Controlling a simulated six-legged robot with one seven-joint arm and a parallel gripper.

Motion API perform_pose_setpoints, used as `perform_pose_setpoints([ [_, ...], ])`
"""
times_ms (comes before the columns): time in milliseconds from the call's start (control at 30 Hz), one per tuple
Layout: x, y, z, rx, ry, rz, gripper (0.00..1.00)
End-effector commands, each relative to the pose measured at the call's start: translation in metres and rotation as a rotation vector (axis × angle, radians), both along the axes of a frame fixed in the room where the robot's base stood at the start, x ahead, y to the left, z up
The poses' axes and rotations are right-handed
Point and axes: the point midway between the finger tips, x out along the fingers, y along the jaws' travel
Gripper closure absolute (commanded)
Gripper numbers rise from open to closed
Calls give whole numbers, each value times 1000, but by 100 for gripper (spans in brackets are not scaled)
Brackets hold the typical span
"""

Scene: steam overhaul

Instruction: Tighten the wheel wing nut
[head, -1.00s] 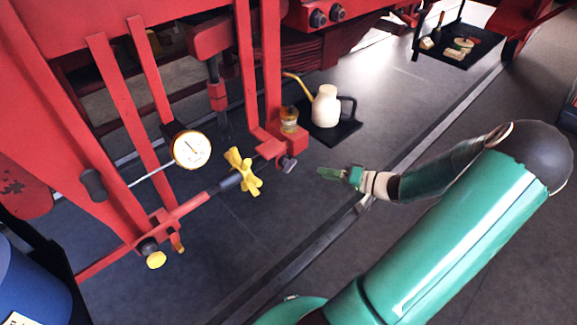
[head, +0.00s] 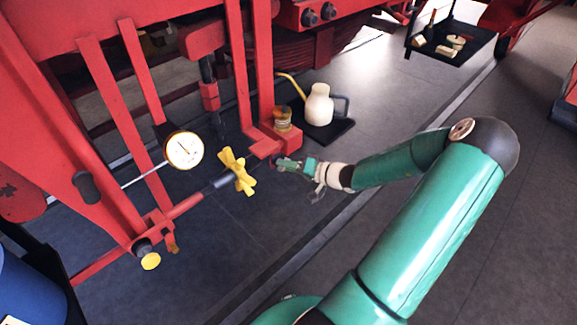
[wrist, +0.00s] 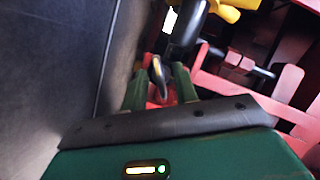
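I cannot tell whether either finger touches the nut.
A dial gauge (head: 184,150) and red bars are on the left. A glass oiler (head: 283,117) sits on the red bracket just above my gripper. A cream oil can (head: 319,105) stands on a black tray behind. The floor at right is open.

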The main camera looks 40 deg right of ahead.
Motion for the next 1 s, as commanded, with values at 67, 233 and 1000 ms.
perform_pose_setpoints([
  [67, 0, 0, 0, 0, 0, 0, 83],
  [233, 0, 0, 0, 0, 0, 0, 100],
  [1000, 0, -2, -2, 365, 10, 0, 100],
])
